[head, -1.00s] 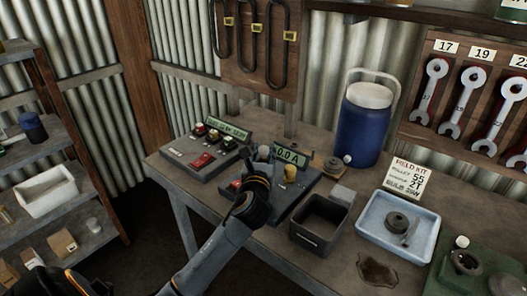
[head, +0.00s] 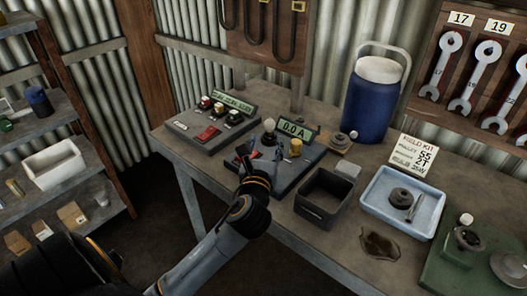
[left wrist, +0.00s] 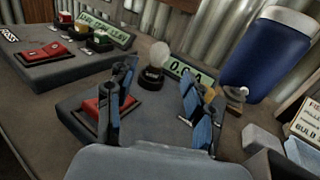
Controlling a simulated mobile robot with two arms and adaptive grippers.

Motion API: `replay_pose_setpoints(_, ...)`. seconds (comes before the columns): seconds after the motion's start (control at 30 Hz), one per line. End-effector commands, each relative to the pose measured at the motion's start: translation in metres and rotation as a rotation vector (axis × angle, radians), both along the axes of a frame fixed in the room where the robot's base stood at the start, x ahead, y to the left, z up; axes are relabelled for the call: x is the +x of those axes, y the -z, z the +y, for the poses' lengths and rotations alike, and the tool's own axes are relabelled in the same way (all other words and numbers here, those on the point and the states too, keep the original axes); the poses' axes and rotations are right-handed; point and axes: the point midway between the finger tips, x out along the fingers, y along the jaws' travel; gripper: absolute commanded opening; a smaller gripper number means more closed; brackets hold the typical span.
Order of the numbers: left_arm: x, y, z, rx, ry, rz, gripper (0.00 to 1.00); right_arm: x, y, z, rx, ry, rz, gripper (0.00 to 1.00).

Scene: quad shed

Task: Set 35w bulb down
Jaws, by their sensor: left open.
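A pale round bulb (head: 269,124) stands upright in a dark socket (head: 269,138) on the grey test box with the "0.0 A" display (head: 292,130). I cannot read a wattage on it. My left gripper (head: 256,158) is open, in front of the bulb and apart from it. In the left wrist view the bulb (left wrist: 160,53) and socket (left wrist: 152,79) show beyond and between the spread blue fingers (left wrist: 158,88), with nothing held. My right gripper is not seen.
A second box (head: 196,132) with coloured buttons is at left. A dark bin (head: 321,205), blue tray (head: 378,229), blue jug (head: 371,115) and green case (head: 450,272) stand to the right.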

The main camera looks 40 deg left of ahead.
Motion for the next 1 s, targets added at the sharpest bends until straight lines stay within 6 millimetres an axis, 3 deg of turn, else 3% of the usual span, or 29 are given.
replay_pose_setpoints(0.1, -0.017, 0.001, -0.009, 0.0, 0.001, 0.001, 0.53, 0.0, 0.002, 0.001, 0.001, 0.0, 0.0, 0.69)
replay_pose_setpoints(0.3, -0.028, 0.0, -0.014, 0.0, 0.0, 0.0, 0.53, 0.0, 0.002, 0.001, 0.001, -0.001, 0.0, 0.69)
replay_pose_setpoints(1.0, -0.029, 0.0, -0.015, 0.0, -0.001, 0.0, 0.53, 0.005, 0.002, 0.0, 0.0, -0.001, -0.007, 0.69)
